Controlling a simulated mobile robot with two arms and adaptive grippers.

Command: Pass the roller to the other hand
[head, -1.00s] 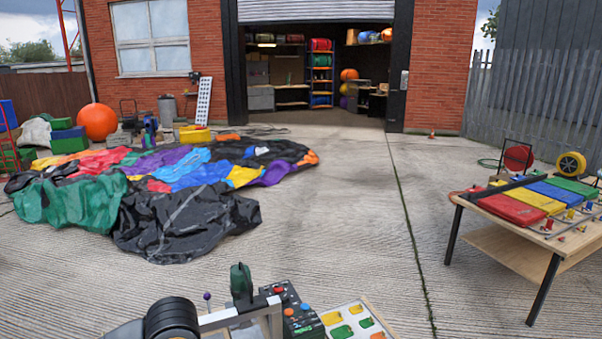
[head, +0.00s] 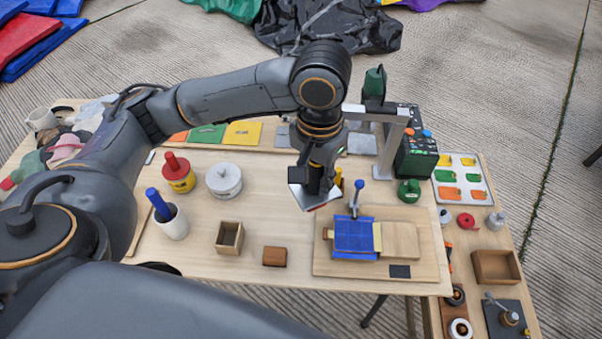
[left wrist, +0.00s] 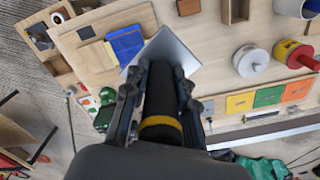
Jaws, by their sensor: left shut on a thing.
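My left gripper (head: 316,192) is over the bench, just left of the blue sheet. In the left wrist view its fingers (left wrist: 158,100) are closed around a dark cylinder with a yellow band, which I take to be the roller (left wrist: 160,78). A flat silver-grey plate (left wrist: 172,48) shows beyond the fingertips; I cannot tell whether it belongs to the held thing. In the head view the gripper hides most of what it holds. My right gripper is in neither current view.
The wooden bench (head: 200,268) holds a board with a blue sheet (head: 354,236) and an upright blue-knobbed post (head: 358,186). A small open box (head: 230,237), a brown block (head: 274,256), a lidded pot (head: 223,180) and a blue-handled cup (head: 172,222) stand left. A control box (head: 416,145) stands behind.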

